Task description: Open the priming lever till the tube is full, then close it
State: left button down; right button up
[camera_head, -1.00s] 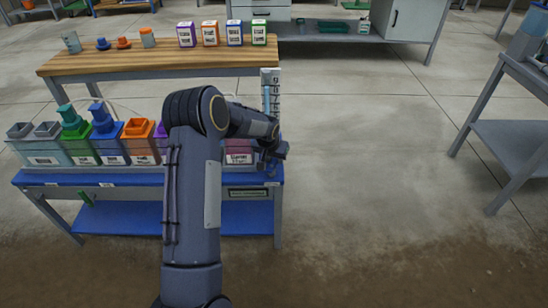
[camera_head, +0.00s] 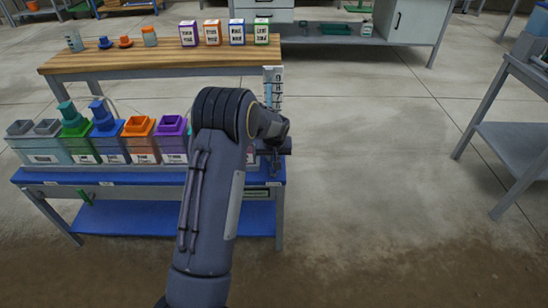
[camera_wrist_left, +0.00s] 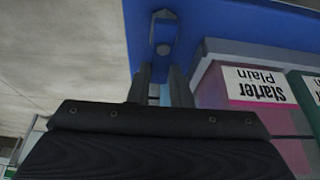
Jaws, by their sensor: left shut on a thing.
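The upright tube with its numbered scale (camera_head: 273,82) stands at the right end of the blue bench; its lower part is hidden behind my arm, and its fill level cannot be made out. My left gripper (camera_head: 274,168) is low at the bench's right end, below the scale. In the left wrist view, my left gripper's fingers (camera_wrist_left: 161,76) are close together with a narrow pale-blue part (camera_wrist_left: 154,92) between them. They are shut on what seems to be the priming lever, mostly hidden. A grey fitting (camera_wrist_left: 163,32) sits just beyond the fingertips. My right gripper is not in view.
A pink container labelled "Starter Plain" (camera_wrist_left: 245,88) stands close beside the fingers. Green (camera_head: 76,140), blue (camera_head: 107,142), orange (camera_head: 139,140) and purple (camera_head: 172,142) containers line the blue bench (camera_head: 100,178). A wooden table (camera_head: 150,62) is behind. The floor to the right is clear.

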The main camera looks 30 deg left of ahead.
pick_arm(q)
jog(key=c, duration=1.3)
grip_release()
jog(key=shift+r, duration=0.1)
jog(key=p+v, duration=0.1)
jog(key=v, duration=0.5)
jog(key=shift+r, duration=0.2)
jog(key=shift+s+d+r+p, duration=0.2)
jog(key=shift+s+r+p, duration=0.1)
jog(key=shift+r, duration=0.25)
